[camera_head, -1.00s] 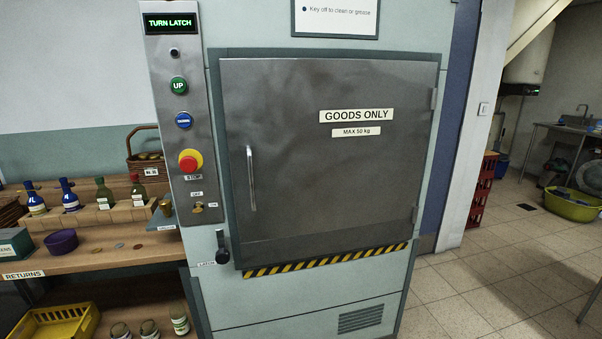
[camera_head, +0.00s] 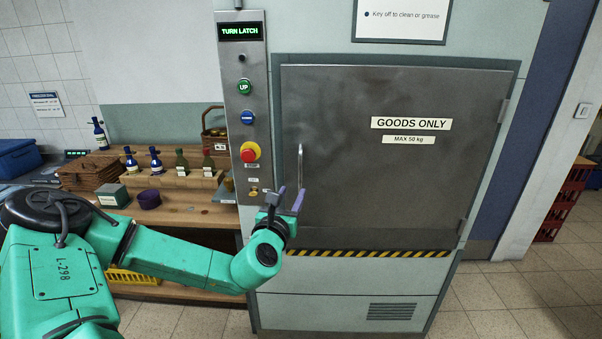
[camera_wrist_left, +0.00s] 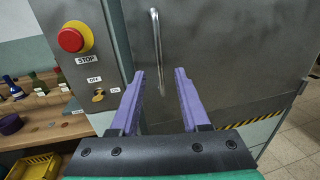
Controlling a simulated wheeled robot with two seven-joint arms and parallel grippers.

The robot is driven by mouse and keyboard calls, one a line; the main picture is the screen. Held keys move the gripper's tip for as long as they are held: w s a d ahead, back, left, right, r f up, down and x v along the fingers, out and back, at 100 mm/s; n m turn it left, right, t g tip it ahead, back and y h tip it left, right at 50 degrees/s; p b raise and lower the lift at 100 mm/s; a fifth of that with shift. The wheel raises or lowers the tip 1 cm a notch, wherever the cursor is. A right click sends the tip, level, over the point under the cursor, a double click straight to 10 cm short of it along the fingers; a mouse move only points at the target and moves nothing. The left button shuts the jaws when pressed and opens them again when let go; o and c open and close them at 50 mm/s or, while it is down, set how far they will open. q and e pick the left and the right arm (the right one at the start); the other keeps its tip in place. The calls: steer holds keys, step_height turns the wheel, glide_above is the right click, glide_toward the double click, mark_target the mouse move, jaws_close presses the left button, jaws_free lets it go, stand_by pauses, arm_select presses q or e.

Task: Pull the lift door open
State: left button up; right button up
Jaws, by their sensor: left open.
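The grey metal lift door (camera_head: 390,150) is shut in its frame and carries a GOODS ONLY label. Its upright bar handle (camera_head: 300,168) is near the door's left edge; it also shows in the left wrist view (camera_wrist_left: 156,50). My left gripper (camera_head: 290,197) is open and empty in front of the handle's lower end. In the left wrist view the purple fingers (camera_wrist_left: 162,75) are apart, with the handle beyond their tips and between them in the picture. The display (camera_head: 240,31) reads TURN LATCH. My right gripper is not in view.
The control panel (camera_head: 245,120) with a red stop button (camera_head: 250,152) is just left of the door. A wooden shelf (camera_head: 185,215) with bottles stands at the left behind my left arm. Red crates (camera_head: 565,200) stand at the right. Floor before the door's right side looks clear.

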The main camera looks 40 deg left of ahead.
mark_target(300, 177)
arm_select(q)
steer(key=p+x, duration=0.2)
steer(key=x, duration=0.8)
steer(key=shift+s+a, duration=0.1)
steer(key=shift+w+a+f, duration=0.1)
steer(key=shift+w, duration=0.2)
steer(key=shift+s, duration=0.15)
jaws_close()
stand_by(0.5)
